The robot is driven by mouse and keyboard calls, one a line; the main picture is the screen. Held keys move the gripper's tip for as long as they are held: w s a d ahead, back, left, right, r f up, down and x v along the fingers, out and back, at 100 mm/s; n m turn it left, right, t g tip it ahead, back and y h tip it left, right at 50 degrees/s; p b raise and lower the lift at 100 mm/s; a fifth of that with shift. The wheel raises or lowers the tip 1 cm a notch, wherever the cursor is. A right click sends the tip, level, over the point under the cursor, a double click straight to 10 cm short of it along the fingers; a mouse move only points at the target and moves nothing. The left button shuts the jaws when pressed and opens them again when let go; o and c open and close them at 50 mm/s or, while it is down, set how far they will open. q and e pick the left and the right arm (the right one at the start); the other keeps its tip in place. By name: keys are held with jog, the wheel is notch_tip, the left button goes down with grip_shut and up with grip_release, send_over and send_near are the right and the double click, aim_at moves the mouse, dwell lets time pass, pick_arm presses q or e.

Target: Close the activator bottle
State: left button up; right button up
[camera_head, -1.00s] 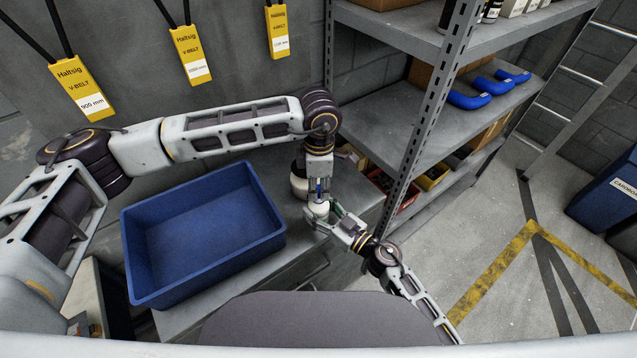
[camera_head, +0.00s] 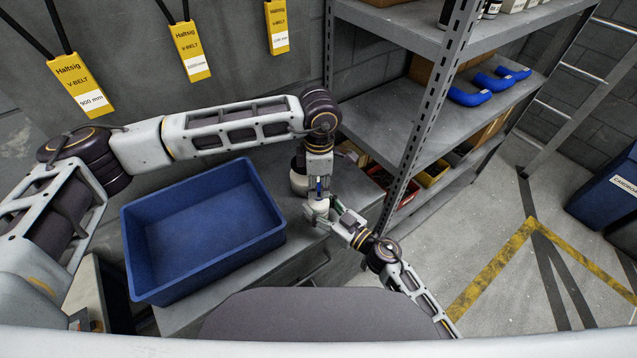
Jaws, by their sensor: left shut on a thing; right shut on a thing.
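A small white bottle (camera_head: 316,207), which I take as the activator bottle, is held between my two grippers above the front edge of the grey bench. My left gripper (camera_head: 318,191) points down onto its top from above and is shut, apparently on its cap. The fingers hide the cap, so I cannot tell how it sits on the bottle. My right gripper (camera_head: 335,213) reaches in from the lower right and is shut on the bottle's side, hiding part of it.
A blue open bin (camera_head: 205,270) stands empty on the bench (camera_head: 285,285) to the left. A white container (camera_head: 298,182) stands partly hidden behind my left wrist. A metal shelf (camera_head: 385,120) with blue hoses (camera_head: 468,98) rises close on the right. Yellow V-belt tags (camera_head: 80,88) hang behind.

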pick_arm(q)
jog(key=shift+f, duration=0.5)
jog(key=m, duration=0.4)
jog(key=shift+m, duration=0.4)
jog(key=m, duration=0.4)
jog(key=shift+w+m, duration=0.1)
jog(key=shift+m, duration=0.2)
jog(key=m, duration=0.4)
jog(key=shift+m, duration=0.4)
jog(key=m, duration=1.1)
jog(key=shift+m, duration=0.3)
jog(key=m, duration=0.6)
jog(key=shift+d+m, duration=0.1)
jog(key=shift+m, duration=0.2)
